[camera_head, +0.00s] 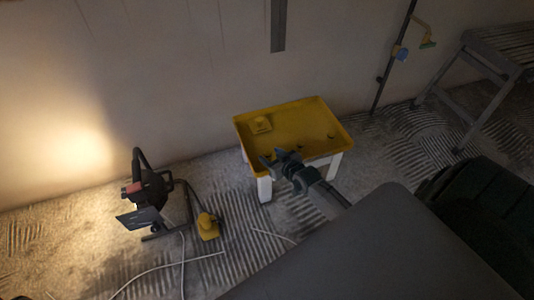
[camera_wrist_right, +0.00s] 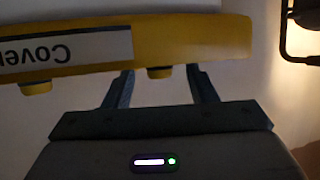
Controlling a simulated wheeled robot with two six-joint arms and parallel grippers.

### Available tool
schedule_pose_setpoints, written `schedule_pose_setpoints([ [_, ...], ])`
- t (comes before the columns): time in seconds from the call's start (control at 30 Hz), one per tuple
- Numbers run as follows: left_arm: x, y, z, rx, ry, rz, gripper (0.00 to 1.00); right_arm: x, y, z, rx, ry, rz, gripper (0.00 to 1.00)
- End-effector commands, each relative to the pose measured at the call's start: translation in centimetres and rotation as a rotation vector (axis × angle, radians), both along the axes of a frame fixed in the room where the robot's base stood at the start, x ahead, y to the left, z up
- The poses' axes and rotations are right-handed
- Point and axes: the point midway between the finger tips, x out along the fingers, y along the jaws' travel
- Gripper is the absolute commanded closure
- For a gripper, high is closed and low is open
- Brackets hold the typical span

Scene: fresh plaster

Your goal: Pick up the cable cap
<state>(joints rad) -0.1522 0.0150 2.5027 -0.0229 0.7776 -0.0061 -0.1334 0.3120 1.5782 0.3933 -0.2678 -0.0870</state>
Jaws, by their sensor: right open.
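A low yellow-topped table (camera_head: 290,113) with white legs stands by the wall. Small dark pieces, one on the right (camera_head: 330,136), and a square yellow piece (camera_head: 261,124) lie on its top. I cannot tell which of them is the cable cap. My right gripper (camera_head: 271,159) is at the table's front edge, open, with nothing seen held. In the right wrist view its two fingers (camera_wrist_right: 164,86) are apart below a yellow edge (camera_wrist_right: 190,38) with an upside-down label reading "Cover". A small yellow knob under that edge shows between the fingers. My left gripper is out of view.
A lit work lamp (camera_head: 150,195) stands at the left, with a yellow-based object (camera_head: 207,226) beside it and white cables (camera_head: 170,265) on the floor. A grey trestle (camera_head: 480,75) and a dark pole (camera_head: 393,60) are at the right. Ribbed plaster marks cover the floor.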

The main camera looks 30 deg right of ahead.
Motion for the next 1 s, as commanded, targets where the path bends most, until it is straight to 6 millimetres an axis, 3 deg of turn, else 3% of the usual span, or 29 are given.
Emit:
schedule_pose_setpoints([
  [0.1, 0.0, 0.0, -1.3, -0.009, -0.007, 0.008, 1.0, 1.8, 0.0, -1.0, 0.0, -0.003, 0.0, 0.48],
  [0.3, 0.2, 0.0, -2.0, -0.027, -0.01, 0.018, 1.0, 4.0, 0.0, -1.8, 0.001, -0.002, 0.0, 0.48],
  [0.57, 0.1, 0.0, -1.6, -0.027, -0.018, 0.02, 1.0, 4.3, 0.0, -1.6, -0.001, 0.0, 0.0, 0.48],
  [0.6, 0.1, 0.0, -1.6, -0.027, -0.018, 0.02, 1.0, 4.3, 0.0, -1.6, 0.0, 0.0, 0.0, 0.5],
  [0.83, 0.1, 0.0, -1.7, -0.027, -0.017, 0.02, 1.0, 4.3, 0.0, -1.6, -0.001, 0.0, 0.0, 0.95],
  [1.0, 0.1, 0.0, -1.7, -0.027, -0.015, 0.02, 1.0, 4.3, 0.0, -1.6, -0.001, 0.0, 0.0, 0.95],
])
